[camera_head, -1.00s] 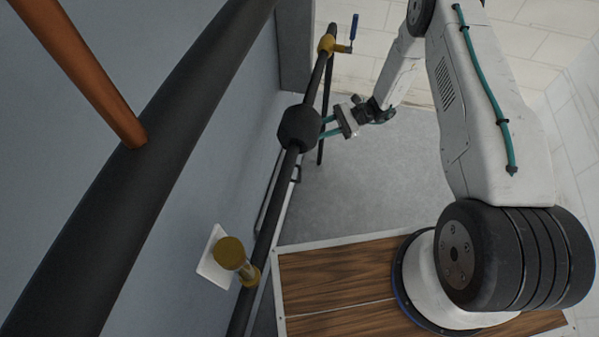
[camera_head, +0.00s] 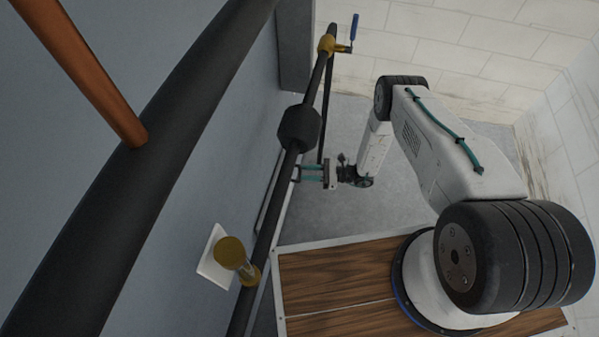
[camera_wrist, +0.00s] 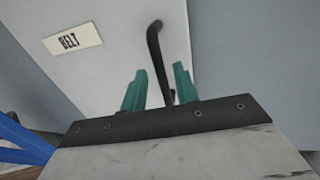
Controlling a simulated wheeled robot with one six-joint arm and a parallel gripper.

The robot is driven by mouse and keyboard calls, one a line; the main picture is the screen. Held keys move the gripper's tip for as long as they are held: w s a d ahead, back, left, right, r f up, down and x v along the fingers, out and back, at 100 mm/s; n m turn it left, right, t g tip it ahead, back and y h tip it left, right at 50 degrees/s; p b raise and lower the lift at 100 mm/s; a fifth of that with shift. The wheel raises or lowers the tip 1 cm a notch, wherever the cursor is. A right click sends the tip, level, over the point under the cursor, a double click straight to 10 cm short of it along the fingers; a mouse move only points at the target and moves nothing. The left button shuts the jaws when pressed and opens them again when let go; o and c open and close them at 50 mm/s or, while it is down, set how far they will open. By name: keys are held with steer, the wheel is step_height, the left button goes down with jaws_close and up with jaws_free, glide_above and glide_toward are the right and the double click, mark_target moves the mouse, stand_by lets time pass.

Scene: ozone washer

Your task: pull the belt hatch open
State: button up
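The belt hatch (camera_wrist: 112,72) is a pale panel bearing a "BELT" label (camera_wrist: 73,41) in the wrist view. Its black bar handle (camera_wrist: 155,48) has a bent end and runs down between my gripper's two teal fingers. My gripper (camera_wrist: 160,80) is open, with a finger on each side of the handle and gaps showing on both sides. Whether the fingers reach deep enough around the handle I cannot tell. In the head view my gripper (camera_head: 298,173) points left at the wall, just below the pipe's black joint. The hatch there is mostly hidden behind the pipe.
A black pipe with a thick joint (camera_head: 299,128) runs close in front of the wall. A brass valve with a blue lever (camera_head: 353,32) is above, and a brass fitting (camera_head: 230,253) below. A blue part (camera_wrist: 22,140) shows at the wrist view's lower left. Grey floor (camera_head: 390,215) is clear.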

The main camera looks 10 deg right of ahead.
mark_target(300, 180)
steer(key=shift+w+a, duration=0.15)
steer(key=shift+a, duration=0.75)
steer(key=shift+w+a, duration=0.15)
steer(key=shift+a, duration=0.7)
steer(key=shift+c, duration=0.3)
jaws_close()
